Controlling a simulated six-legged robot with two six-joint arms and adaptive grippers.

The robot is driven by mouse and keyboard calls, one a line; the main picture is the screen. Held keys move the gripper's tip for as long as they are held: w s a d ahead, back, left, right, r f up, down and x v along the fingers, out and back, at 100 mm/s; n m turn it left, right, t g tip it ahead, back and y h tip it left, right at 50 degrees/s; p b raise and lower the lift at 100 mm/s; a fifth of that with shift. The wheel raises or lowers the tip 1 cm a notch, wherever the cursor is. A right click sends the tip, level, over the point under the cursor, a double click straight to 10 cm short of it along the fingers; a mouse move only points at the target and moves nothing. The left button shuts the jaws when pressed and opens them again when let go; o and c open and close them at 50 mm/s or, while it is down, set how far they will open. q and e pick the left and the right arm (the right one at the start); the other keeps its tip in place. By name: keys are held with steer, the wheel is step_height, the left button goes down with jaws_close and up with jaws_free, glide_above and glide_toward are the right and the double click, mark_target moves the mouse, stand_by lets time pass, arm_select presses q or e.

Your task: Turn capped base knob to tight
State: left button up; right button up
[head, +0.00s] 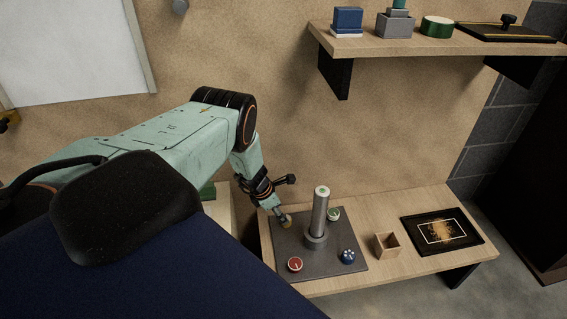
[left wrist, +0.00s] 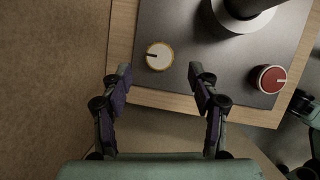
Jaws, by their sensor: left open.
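My left gripper (head: 281,213) reaches down at the far-left corner of a dark grey plate (head: 283,245). In the left wrist view its two fingers (left wrist: 160,80) are open and empty. A pale round knob with a yellow rim (left wrist: 159,56) lies ahead, between the finger lines, apart from them. Its dark mark points left. In the head view this knob (head: 286,221) is just below the fingertips. A red knob (head: 295,264), a blue knob (head: 346,256) and a green knob (head: 333,213) surround a grey post (head: 319,215). I cannot tell which is the capped base knob.
The plate lies on a wooden bench (head: 377,270). A small open wooden box (head: 386,245) and a black tray (head: 408,226) with tan grains stand to the right. A shelf (head: 400,46) with several items hangs above. The tall post stands close right of my left gripper.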

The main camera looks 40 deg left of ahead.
arm_select(q)
steer(key=shift+b+x, duration=1.35)
steer(key=shift+x, duration=1.2)
steer(key=shift+c, duration=0.5)
steer(key=c, duration=1.1)
